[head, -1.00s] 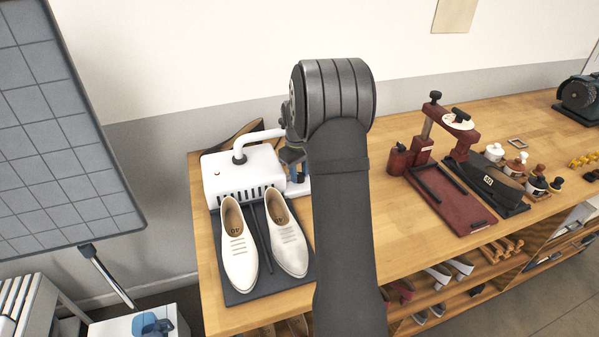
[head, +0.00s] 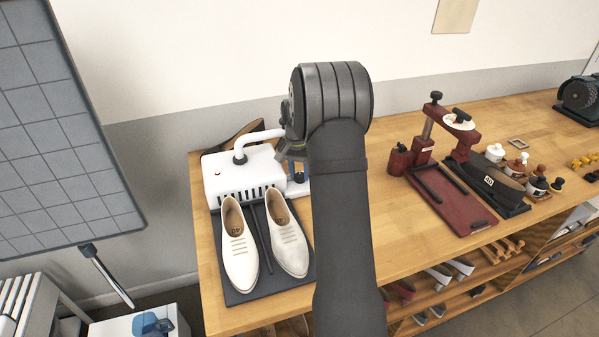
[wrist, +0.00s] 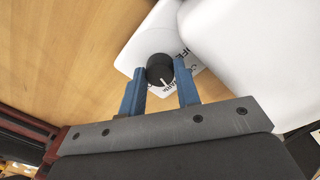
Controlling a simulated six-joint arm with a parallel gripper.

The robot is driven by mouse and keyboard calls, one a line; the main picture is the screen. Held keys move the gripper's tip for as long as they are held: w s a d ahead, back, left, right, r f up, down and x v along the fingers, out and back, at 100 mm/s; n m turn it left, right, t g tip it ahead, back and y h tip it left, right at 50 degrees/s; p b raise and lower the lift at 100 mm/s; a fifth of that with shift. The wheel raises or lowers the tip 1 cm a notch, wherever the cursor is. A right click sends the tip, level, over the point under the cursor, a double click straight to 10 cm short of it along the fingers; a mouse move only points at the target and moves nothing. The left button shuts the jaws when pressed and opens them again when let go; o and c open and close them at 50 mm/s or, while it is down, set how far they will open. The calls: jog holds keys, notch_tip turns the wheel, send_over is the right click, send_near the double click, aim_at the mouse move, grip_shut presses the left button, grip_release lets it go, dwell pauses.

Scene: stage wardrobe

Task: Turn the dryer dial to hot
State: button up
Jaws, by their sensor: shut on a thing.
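The white dryer (head: 222,180) with a bent pipe stands at the left end of the bench. In the wrist view its dial (wrist: 158,66) is a black round knob with a white pointer line. The knob sits on a white plate (wrist: 150,38) with dark lettering, only partly readable; the line points toward the bottom of the picture. My gripper (wrist: 161,80) has its two blue fingers on either side of the knob, shut on it.
A pair of pale shoes (head: 289,248) stands on a dark mat (head: 245,294) in front of the dryer. A dark red press (head: 455,200) and several small bottles stand to the right. Bare bench lies between my arm and the press.

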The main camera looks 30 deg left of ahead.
jog(key=m, duration=0.6)
jog(key=shift+w, duration=0.1)
jog(key=m, duration=0.5)
jog(key=shift+r+m+g, duration=0.1)
jog(key=shift+m+g, duration=0.2)
jog(key=shift+m, duration=0.1)
jog(key=o, duration=1)
jog(key=shift+c, duration=0.2)
notch_tip(320, 180, up, 17)
jog(key=shift+w+a+r, duration=0.15)
jog(key=shift+w+a, duration=0.15)
jog(key=shift+w, duration=0.05)
jog(key=f, duration=1.7)
jog(key=shift+s+d+f, duration=0.25)
jog(key=shift+s+d, duration=0.05)
jog(key=shift+s, duration=0.05)
